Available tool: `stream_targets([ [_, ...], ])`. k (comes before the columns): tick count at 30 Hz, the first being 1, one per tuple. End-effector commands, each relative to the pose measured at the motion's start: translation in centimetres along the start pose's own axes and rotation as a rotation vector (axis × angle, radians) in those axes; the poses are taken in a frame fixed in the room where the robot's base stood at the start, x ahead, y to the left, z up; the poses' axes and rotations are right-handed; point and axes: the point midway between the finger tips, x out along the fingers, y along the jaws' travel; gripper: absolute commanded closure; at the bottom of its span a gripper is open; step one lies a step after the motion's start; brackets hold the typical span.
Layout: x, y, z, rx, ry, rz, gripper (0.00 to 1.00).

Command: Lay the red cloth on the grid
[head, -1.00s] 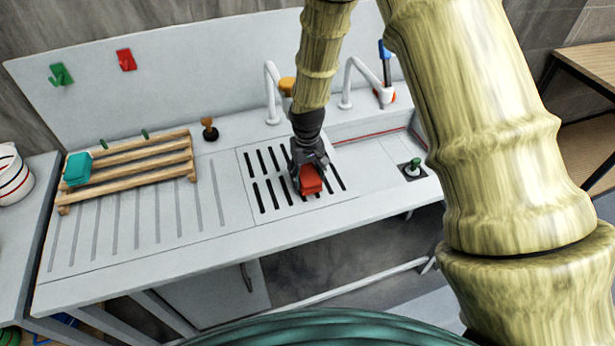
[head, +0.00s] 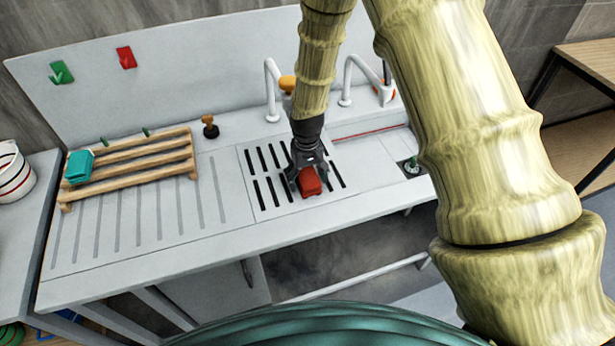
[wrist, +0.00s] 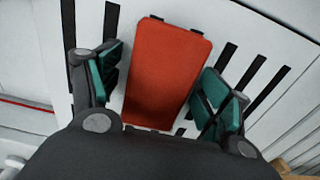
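The red cloth (head: 311,183) is a small folded block lying on the slotted grid (head: 285,208) in the counter. In the wrist view the red cloth (wrist: 165,75) lies flat, with dark slots showing around it. My gripper (head: 307,179) is low over the grid with its fingers on either side of the cloth. In the wrist view my gripper (wrist: 163,60) is open: its teal pads stand apart, with gaps between them and the cloth.
A wooden rack (head: 135,170) with a teal block (head: 79,166) stands left on the ribbed drainboard. A basin (head: 385,150) lies right. Red and green hooks hang on the backboard.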

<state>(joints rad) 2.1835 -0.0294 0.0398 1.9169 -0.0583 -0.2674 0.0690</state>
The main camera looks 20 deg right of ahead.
Motion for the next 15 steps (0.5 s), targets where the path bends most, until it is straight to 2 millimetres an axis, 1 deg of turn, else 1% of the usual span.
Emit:
stream_targets([
  [5,-0.1,0.0,0.0,0.000,0.000,0.000,0.22],
  [9,-0.5,0.0,-0.1,0.000,0.001,0.000,0.22],
  [15,-2.1,0.0,-0.1,0.000,0.002,0.000,0.22],
])
